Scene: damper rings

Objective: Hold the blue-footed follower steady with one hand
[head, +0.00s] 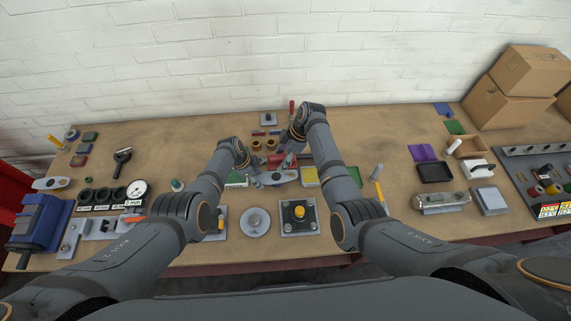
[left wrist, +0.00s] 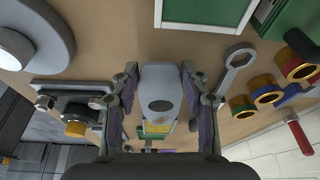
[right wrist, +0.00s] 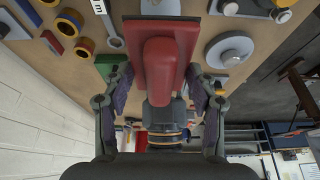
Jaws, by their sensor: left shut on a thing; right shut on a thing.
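My left gripper (head: 257,178) is low over the middle of the bench. In the left wrist view its fingers are shut on a grey rounded piece (left wrist: 160,96) with a dark oval mark. My right gripper (head: 287,154), just above it in the head view, is shut on a red handle with a flat red plate (right wrist: 160,65). The red part also shows in the head view (head: 276,160), partly covered by my fingers. Small brass rings with coloured parts (left wrist: 265,90) stand beside the left gripper; one looks blue underneath. I cannot tell which piece is the blue-footed follower.
A grey disc (head: 255,222) and a dark square plate with a yellow-topped post (head: 299,213) lie nearer me. A blue vise-like device (head: 40,220) stands far left. A black tray (head: 435,172) and cardboard boxes (head: 505,105) are to the right. Bare bench lies between some of them.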

